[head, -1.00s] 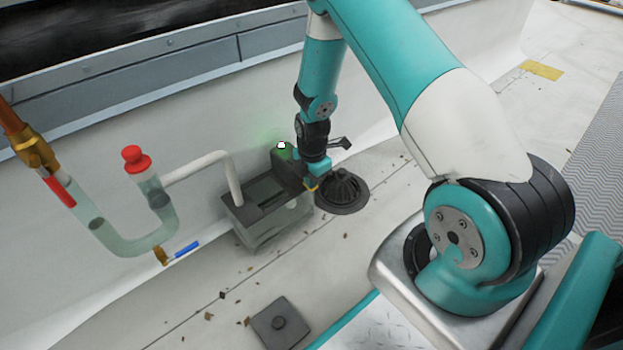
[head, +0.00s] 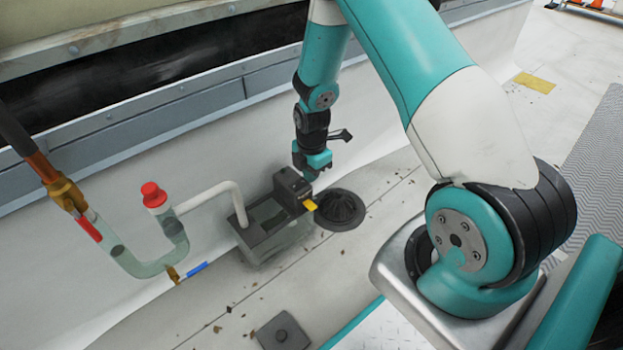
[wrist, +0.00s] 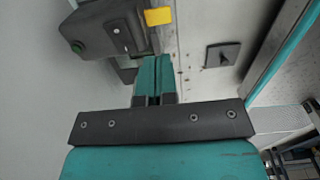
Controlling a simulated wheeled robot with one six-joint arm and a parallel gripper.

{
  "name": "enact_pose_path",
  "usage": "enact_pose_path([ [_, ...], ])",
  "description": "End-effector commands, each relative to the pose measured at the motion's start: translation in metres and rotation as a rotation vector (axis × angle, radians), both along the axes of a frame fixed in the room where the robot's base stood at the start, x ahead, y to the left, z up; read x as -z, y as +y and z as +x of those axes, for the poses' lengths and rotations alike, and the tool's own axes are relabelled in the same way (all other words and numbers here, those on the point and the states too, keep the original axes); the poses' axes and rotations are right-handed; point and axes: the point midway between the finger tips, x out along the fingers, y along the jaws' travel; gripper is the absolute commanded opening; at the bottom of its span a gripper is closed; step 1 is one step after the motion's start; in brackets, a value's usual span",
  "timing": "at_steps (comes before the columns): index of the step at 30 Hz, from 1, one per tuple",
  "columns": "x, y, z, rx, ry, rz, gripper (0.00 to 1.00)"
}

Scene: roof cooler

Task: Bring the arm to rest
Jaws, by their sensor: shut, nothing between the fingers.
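My gripper (head: 313,173) hangs from my teal arm, just above and beside the dark box on the clear tank. Its fingers are closed together and empty. In the wrist view my gripper (wrist: 153,75) shows two teal fingers side by side with no visible gap. The dark box (head: 291,187) with a yellow tab (head: 310,205) sits at the tank's right end. In the wrist view the box (wrist: 103,30) shows a green button, and the yellow tab (wrist: 159,16) is at its edge. I cannot tell whether the fingertips touch the box.
The clear tank (head: 268,240) stands by the white wall with a pale pipe (head: 238,205). A roof drain (head: 340,209) is right of it. A clear trap with a red cap (head: 153,194) is at left. A grey square plate (head: 283,333) lies on the leaf-strewn floor.

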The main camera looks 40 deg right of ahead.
Motion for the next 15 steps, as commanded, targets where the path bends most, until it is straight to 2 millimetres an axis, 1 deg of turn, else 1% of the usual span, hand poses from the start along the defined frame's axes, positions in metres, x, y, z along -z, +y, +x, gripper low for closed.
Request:
enact_pose_path([
  [1,-0.01,0.0,0.0002,0.0,-0.001,0.0,0.0],
  [4,-0.0167,0.0001,0.0001,0.0,0.0,0.0,0.0],
  [15,-0.0186,0.0001,-0.0001,0.0,0.001,0.0,0.0],
])
